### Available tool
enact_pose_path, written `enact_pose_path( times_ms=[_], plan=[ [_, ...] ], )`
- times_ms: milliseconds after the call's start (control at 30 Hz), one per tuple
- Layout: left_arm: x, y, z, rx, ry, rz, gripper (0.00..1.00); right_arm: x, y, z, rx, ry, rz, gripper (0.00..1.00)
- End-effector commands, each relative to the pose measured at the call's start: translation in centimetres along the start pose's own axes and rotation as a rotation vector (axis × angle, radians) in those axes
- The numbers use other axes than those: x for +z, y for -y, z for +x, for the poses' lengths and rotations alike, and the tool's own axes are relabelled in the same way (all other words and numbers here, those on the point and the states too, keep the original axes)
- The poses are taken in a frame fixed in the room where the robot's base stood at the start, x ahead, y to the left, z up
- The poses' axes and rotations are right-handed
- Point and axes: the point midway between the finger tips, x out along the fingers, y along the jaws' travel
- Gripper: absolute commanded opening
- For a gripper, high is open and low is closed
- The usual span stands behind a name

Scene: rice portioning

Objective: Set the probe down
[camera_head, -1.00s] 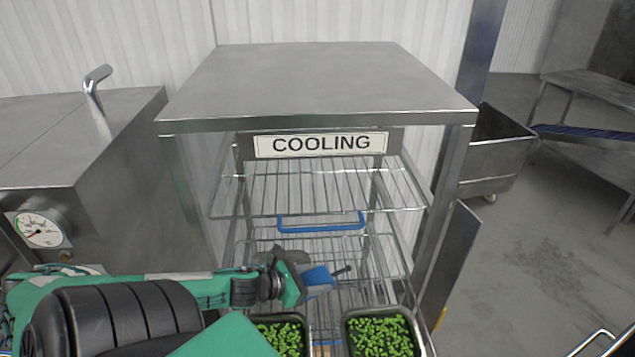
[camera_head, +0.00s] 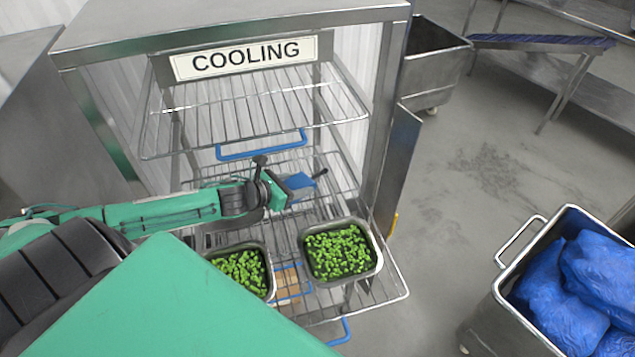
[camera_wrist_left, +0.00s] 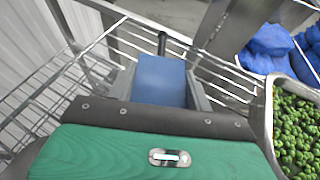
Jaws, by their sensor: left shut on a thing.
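The probe is a blue block (camera_head: 299,184) with a thin dark tip that points right in the head view. My left gripper (camera_head: 290,188) is shut on it, above a wire shelf of the cooling rack and behind the two trays of green pieces. In the left wrist view the probe's blue body (camera_wrist_left: 161,80) sits between the fingers, with its dark stem beyond. Wire bars lie below it; I cannot tell whether it touches them. My right gripper is not in view.
The rack carries a COOLING sign (camera_head: 245,57). One tray (camera_head: 378,262) stands at the shelf's front right, another (camera_head: 268,292) to its left. A metal cart (camera_head: 508,290) with blue bags (camera_head: 560,305) stands at the right. Open floor lies between.

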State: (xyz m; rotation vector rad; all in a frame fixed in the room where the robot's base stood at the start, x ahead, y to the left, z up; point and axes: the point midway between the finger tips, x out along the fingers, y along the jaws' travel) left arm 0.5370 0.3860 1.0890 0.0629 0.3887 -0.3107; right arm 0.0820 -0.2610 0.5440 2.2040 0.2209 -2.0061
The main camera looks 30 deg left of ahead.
Motion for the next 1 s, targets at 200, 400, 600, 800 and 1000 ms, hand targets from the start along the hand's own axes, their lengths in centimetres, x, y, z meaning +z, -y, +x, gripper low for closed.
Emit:
enact_pose_path(
  times_ms=[200, 400, 600, 800, 1000],
  plan=[
    [1.2, -0.1, 2.7, 0.001, 0.004, 0.0, 0.22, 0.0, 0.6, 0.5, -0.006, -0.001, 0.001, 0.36],
    [2.2, -0.1, 5.1, 0.002, 0.003, 0.0, 0.22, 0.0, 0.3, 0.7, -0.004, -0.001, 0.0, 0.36],
    [2.8, 0.0, 6.5, 0.001, 0.002, 0.0, 0.22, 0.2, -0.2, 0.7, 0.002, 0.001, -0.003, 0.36],
    [1.2, 0.0, 7.2, 0.0, -0.001, -0.002, 0.22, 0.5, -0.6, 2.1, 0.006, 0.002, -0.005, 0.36],
    [-0.5, 0.1, 7.9, -0.001, 0.0, 0.0, 0.22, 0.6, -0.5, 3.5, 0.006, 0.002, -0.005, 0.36]
  ],
)
